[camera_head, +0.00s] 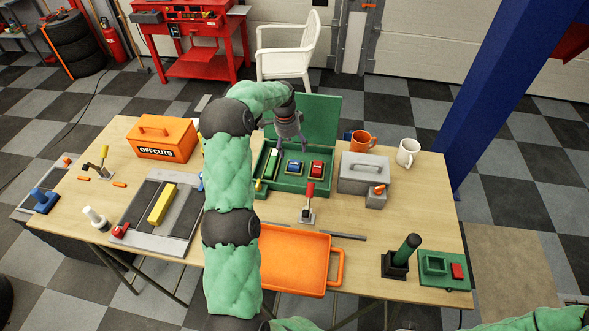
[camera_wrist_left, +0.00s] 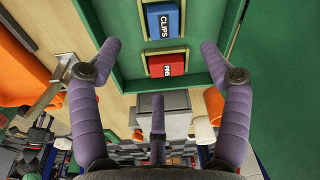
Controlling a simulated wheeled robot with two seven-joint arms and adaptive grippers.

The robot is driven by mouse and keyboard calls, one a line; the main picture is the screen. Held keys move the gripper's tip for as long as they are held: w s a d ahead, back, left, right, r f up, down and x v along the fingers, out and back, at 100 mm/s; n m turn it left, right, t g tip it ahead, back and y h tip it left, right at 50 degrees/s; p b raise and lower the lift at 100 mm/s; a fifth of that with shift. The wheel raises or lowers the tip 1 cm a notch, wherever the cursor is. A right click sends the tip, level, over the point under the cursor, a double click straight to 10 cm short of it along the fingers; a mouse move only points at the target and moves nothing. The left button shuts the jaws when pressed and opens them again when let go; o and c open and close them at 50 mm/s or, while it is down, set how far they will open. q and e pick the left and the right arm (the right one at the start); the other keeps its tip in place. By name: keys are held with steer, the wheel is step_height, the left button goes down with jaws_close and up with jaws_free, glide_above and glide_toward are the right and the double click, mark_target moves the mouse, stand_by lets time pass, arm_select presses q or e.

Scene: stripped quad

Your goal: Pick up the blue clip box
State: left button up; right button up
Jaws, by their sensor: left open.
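The blue clip box (camera_head: 294,167) sits in a compartment of the green case (camera_head: 287,189), left of a red box (camera_head: 316,168). In the left wrist view the blue clip box (camera_wrist_left: 163,22), labelled CLIPS, shows at the top with the red box (camera_wrist_left: 166,64) below it. My left gripper (camera_head: 287,147) is over the case, at its back part near the blue clip box. In the wrist view its purple fingers (camera_wrist_left: 161,48) are spread wide with nothing between them. My right gripper is out of view; only part of a green arm shows at the bottom right.
The case's raised green lid (camera_head: 322,118) stands behind the boxes. A grey toolbox (camera_head: 366,172) is close on the right, with an orange mug (camera_head: 362,141) and white mug (camera_head: 408,152) behind. An orange tray (camera_head: 292,258) and a toggle clamp (camera_head: 308,205) are in front.

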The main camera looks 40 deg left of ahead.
arm_select(q)
glide_above(294, 164)
steer(key=f, duration=0.4)
steer(key=shift+s+f, duration=0.3)
steer(key=shift+s, duration=0.05)
steer(key=shift+w+f, duration=0.25)
steer(key=shift+f, duration=1.1)
steer(key=shift+w+f, duration=0.2)
steer(key=shift+f, duration=1.1)
jaws_close()
